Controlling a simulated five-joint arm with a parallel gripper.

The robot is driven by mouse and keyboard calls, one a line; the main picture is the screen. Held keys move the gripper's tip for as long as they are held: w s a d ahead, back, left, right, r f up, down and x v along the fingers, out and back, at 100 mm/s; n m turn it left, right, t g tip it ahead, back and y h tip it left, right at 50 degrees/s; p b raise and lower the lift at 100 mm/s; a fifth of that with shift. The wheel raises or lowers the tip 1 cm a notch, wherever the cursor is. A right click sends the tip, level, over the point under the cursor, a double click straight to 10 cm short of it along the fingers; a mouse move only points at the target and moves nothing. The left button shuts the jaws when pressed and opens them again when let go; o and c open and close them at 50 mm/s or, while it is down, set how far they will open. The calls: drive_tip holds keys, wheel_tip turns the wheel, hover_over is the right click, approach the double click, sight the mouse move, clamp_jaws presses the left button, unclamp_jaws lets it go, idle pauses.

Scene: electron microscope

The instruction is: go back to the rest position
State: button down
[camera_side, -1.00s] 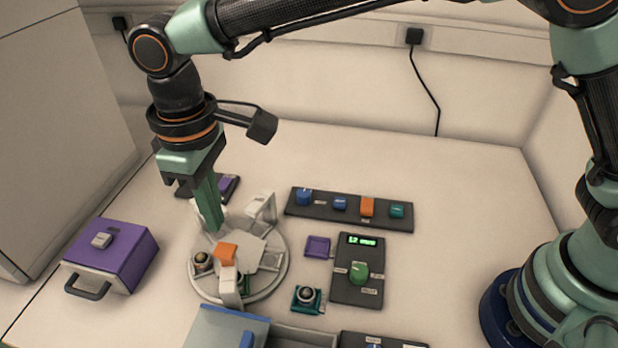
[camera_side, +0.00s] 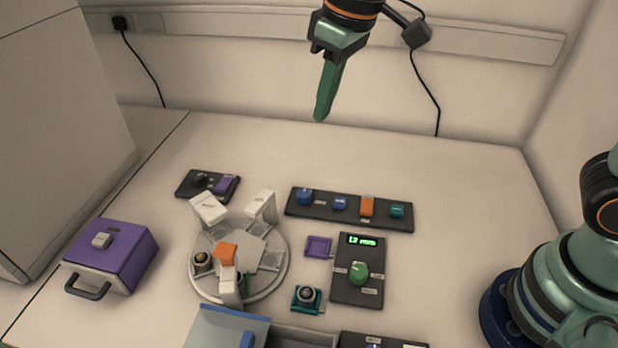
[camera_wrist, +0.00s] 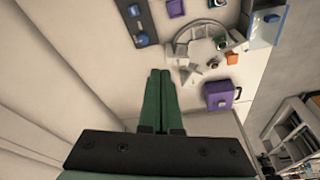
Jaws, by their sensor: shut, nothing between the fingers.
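My gripper (camera_side: 320,115) is shut and empty, raised high above the back of the table in the side view, with its green fingers pointing down. In the wrist view my gripper (camera_wrist: 160,75) shows its two green fingers side by side with nothing between them. The white round stage (camera_side: 282,270) stands on the table below and to the left of it, apart from the fingers. No object of the task other than my arm is named.
A purple box with a handle (camera_side: 125,255) stands at the left. A dark panel of coloured knobs (camera_side: 322,212) and a panel with a green display (camera_side: 345,292) lie to the right of the stage. An open blue-lidded box (camera_side: 228,328) is at the front. The back table is clear.

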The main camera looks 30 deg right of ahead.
drive_tip(key=s+d+m+t, duration=0.1)
drive_tip(key=s+d, duration=0.3)
drive_tip(key=d, duration=0.4)
drive_tip(key=s+d+f+m+t+h, duration=0.1)
drive_tip(key=s+d+m+t, duration=0.1)
drive_tip(key=d, duration=0.7)
drive_tip(key=shift+s+d+f+m, duration=0.2)
drive_tip(key=shift+s+f+m, duration=0.05)
drive_tip(key=shift+s+m, duration=0.75)
drive_tip(key=shift+s, duration=0.1)
